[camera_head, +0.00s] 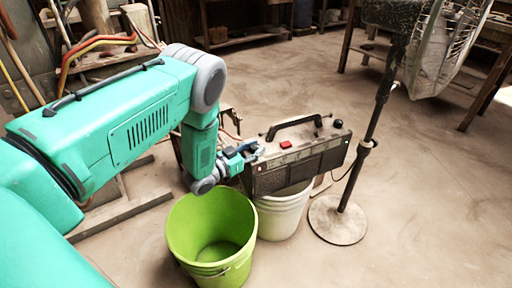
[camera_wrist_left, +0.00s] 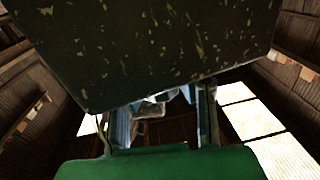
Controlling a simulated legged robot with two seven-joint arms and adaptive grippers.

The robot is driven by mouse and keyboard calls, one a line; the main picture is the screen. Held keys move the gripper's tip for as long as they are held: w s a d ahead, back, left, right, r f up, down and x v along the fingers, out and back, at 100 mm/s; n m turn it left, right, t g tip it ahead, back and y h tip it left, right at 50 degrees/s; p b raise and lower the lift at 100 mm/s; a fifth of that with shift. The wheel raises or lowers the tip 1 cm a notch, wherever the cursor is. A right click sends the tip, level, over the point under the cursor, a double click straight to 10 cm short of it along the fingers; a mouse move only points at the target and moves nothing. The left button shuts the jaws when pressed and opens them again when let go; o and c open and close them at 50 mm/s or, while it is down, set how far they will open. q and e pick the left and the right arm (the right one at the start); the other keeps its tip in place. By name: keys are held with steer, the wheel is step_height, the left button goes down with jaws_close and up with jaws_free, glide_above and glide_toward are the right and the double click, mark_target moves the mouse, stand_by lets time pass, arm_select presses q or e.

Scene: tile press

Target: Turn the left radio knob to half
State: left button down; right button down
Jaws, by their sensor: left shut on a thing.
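The radio (camera_head: 299,160) is a worn box with a dark grille, a black carry handle and a red button on top. It rests on an upturned or standing white bucket (camera_head: 283,212). A black knob (camera_head: 338,124) stands on the right of its top. My left gripper (camera_head: 256,150) is at the radio's left top end and is shut where the left knob sits; the fingers hide that knob. In the left wrist view the radio's dark, chipped side (camera_wrist_left: 150,45) fills the upper part, and the gripper fingers (camera_wrist_left: 160,115) show below it. My right gripper is not in view.
A green bucket (camera_head: 211,235) stands open just below my left gripper. A pedestal fan (camera_head: 372,130) stands close to the radio's right. Wooden boards (camera_head: 125,205) lie on the floor at the left.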

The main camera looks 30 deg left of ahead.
arm_select(q)
steer(key=shift+a+f+m+h, duration=0.1)
steer(key=shift+m+h, duration=0.3)
steer(key=shift+h, duration=0.2)
steer(key=c, duration=1.2)
jaws_free()
steer(key=v, duration=1.2)
steer(key=shift+a, duration=0.1)
